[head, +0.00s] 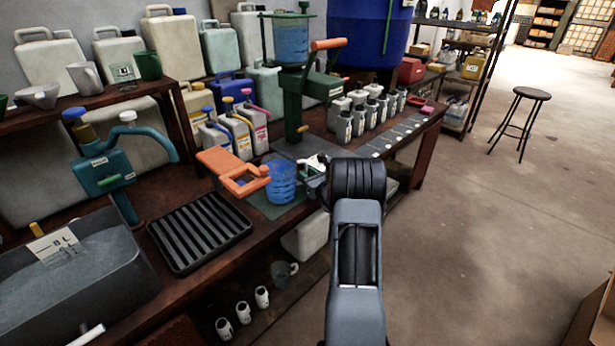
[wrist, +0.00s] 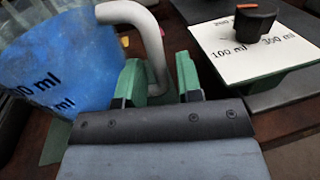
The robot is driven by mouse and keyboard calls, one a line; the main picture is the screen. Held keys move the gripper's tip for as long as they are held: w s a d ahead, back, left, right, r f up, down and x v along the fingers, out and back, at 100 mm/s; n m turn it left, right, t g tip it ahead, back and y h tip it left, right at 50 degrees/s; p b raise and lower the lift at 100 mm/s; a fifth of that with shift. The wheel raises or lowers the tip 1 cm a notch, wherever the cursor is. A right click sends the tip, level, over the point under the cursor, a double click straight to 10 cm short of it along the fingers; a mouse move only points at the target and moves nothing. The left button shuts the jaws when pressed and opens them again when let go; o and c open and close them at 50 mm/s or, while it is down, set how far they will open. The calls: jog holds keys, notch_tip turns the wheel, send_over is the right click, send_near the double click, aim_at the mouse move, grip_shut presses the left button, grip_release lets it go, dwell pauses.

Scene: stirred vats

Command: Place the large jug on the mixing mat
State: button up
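The large jug (head: 281,184), translucent blue with a white handle, stands upright on the dark green mixing mat (head: 263,207) in the head view. In the wrist view the jug (wrist: 60,65) fills the left side, with ml marks on its wall. Its handle (wrist: 158,60) comes down between the two green fingers. My gripper (wrist: 160,82) is open around the lower handle, with a gap to the right finger. In the head view my wrist hides most of the gripper and the handle.
An orange bracket (head: 228,172) reaches to the jug's left. A white dial plate (wrist: 250,50) with a black knob is right of the handle. A black ribbed tray (head: 199,232) and a grey basin (head: 75,275) lie further left. Bottles stand behind.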

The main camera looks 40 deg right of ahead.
jog(key=shift+o, duration=0.5)
jog(key=shift+r, duration=0.1)
jog(key=shift+s, duration=0.2)
jog(key=s, duration=1.1)
jog(key=s+a+r+n+g+y, duration=0.25)
jog(key=a+n+g+y, duration=0.25)
jog(key=a+n, duration=0.6)
jog(key=s+a+r+n+g+y, duration=0.25)
jog(key=a+n+g+y, duration=0.35)
jog(key=a, duration=1)
jog(key=s+a+r+n+g+h, duration=0.1)
jog(key=s+n+g+h, duration=0.1)
jog(key=s+n+h, duration=0.3)
jog(key=s+a+r+n+g+h, duration=0.1)
jog(key=s+n+h, duration=0.4)
jog(key=n, duration=0.9)
jog(key=s+g, duration=0.1)
jog(key=s, duration=0.1)
jog(key=shift+s+a+r+h+p, duration=0.15)
jog(key=shift+s+a+h+p, duration=0.15)
jog(key=shift+s+a, duration=0.1)
